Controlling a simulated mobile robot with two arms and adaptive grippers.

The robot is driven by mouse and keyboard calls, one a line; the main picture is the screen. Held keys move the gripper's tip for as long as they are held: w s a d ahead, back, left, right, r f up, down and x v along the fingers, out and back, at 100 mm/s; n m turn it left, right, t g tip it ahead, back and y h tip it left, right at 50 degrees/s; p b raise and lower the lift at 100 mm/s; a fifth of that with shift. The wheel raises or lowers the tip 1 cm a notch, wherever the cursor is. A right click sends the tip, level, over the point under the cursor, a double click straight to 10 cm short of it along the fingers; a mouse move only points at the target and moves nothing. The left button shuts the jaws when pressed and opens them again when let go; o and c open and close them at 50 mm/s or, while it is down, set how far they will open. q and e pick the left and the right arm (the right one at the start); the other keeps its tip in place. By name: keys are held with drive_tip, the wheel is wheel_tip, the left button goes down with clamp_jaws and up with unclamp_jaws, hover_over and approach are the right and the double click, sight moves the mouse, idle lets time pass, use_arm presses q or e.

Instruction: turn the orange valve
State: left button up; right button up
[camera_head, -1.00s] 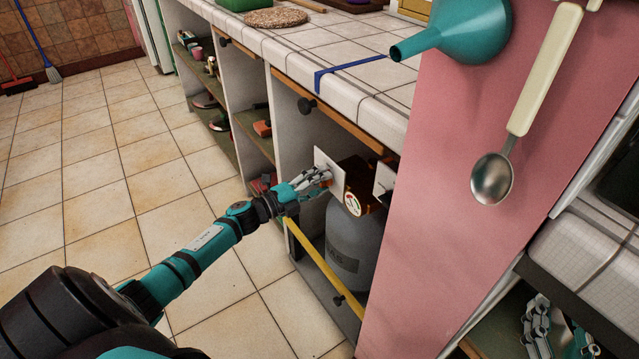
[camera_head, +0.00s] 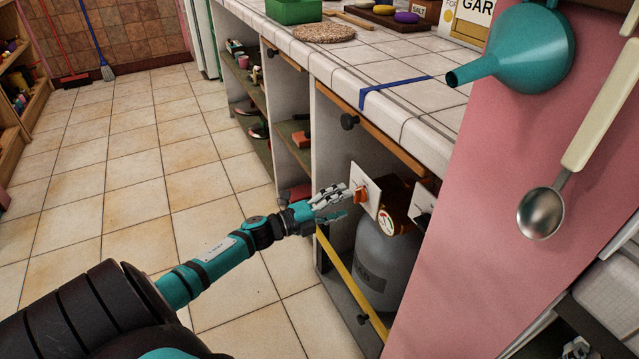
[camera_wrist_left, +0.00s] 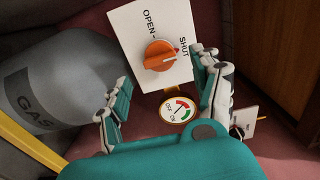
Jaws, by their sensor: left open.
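The orange valve (camera_head: 361,196) is a knob on a white plate (camera_head: 371,182) beside the grey gas cylinder in the open lower shelf. In the left wrist view the knob (camera_wrist_left: 159,55) sits between the words OPEN and SHUT, its red mark on the SHUT side. My left gripper (camera_head: 338,204) is open and empty, just left of the knob and apart from it. In the left wrist view its fingers (camera_wrist_left: 164,82) are spread below and to either side of the knob. A small part of my right gripper (camera_head: 576,346) shows at the bottom right, mostly cut off.
The grey gas cylinder (camera_head: 386,262) stands behind a yellow bar (camera_head: 350,280). A round ON/OFF gauge (camera_wrist_left: 176,108) is just below the plate. The white-tiled counter (camera_head: 400,62) overhangs the shelf. A pink panel (camera_head: 490,210) bounds the right. The floor at left is clear.

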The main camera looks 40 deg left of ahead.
use_arm(q)
drive_tip(key=v, duration=0.7)
drive_tip(key=shift+s+a, duration=0.15)
drive_tip(key=shift+s, duration=0.2)
